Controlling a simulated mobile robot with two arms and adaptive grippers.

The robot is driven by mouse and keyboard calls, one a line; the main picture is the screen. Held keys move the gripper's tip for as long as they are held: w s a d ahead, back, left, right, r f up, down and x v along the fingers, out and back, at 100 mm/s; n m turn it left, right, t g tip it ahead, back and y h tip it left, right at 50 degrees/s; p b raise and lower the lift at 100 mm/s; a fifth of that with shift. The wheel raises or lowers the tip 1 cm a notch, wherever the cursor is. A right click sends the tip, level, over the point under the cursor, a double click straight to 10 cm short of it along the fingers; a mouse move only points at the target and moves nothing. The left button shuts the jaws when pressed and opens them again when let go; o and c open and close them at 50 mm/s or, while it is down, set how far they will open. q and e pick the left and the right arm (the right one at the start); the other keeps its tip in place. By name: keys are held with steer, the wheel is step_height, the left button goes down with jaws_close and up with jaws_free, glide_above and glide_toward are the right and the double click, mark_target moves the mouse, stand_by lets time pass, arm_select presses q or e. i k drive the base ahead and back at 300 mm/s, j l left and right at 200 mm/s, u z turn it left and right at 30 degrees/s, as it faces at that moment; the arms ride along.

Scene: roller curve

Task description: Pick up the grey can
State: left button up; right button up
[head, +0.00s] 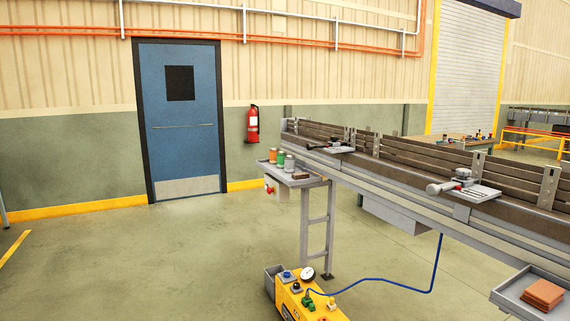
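A small group of cans stands upright on a small grey shelf (308,182) at the left end of the long bench. Neither of my grippers is in the head view.
The long roller bench (400,190) runs from the centre to the right. A yellow machine (305,300) with a blue hose stands on the floor below the shelf. A tray (515,290) with brown tiles (543,294) is at lower right. The floor at left is clear.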

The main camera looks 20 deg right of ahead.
mark_target(290, 159)
steer(key=i+l+u, duration=0.15)
steer(key=i, duration=2.7)
steer(key=i+j+z, duration=0.1)
steer(key=i, duration=0.7)
steer(key=i+j+z, duration=0.15)
steer(key=i, duration=0.65)
steer(key=i+z, duration=0.45)
steer(key=i+j+z, duration=0.15)
steer(key=z, duration=0.3)
steer(key=i+j+z, duration=0.3)
steer(key=z, duration=0.15)
steer(key=i+j+z, duration=0.25)
steer(key=z, duration=0.2)
steer(key=j, duration=0.1)
